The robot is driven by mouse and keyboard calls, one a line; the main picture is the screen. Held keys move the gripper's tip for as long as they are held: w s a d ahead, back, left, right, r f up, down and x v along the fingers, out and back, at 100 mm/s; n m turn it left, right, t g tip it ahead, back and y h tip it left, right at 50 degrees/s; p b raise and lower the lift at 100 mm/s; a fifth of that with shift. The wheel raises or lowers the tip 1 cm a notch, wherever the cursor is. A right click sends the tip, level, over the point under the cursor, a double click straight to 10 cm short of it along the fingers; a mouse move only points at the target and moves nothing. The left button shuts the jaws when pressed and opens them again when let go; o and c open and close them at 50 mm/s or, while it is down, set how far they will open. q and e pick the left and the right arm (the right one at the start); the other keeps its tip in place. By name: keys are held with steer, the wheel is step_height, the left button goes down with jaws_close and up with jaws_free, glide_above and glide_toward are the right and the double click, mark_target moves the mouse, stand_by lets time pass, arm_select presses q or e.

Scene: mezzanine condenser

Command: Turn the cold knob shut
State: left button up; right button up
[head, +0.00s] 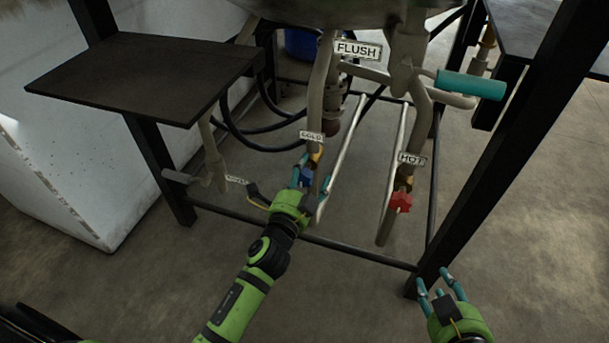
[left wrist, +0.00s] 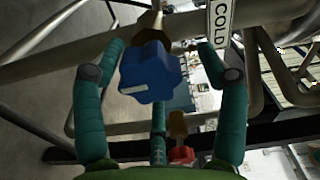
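The cold knob is blue and lobed, with a white mark on its face; it shows in the left wrist view (left wrist: 150,74) and, small, in the head view (head: 307,174). It sits on a brass stem on the pipe by the COLD label (head: 311,136). My left gripper (head: 310,184) is at the knob, its teal fingers spread around it. In the left wrist view gaps show between the knob and the side fingers, so the gripper is open. My right gripper (head: 442,283) is open and empty at the lower right, far from the knob.
A red knob (head: 400,202) is on the pipe by the HOT label (head: 412,159). A teal-handled lever (head: 470,84) is at upper right, near the FLUSH label (head: 358,49). Dark frame posts (head: 510,150), a lower rail and a dark shelf (head: 140,75) surround the pipes.

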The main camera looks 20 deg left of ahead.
arm_select(q)
steer(key=shift+a+f, duration=0.15)
steer(key=shift+s, duration=0.25)
steer(key=s, duration=1.1)
steer(key=shift+s+a, duration=0.15)
steer(key=shift+s, duration=0.15)
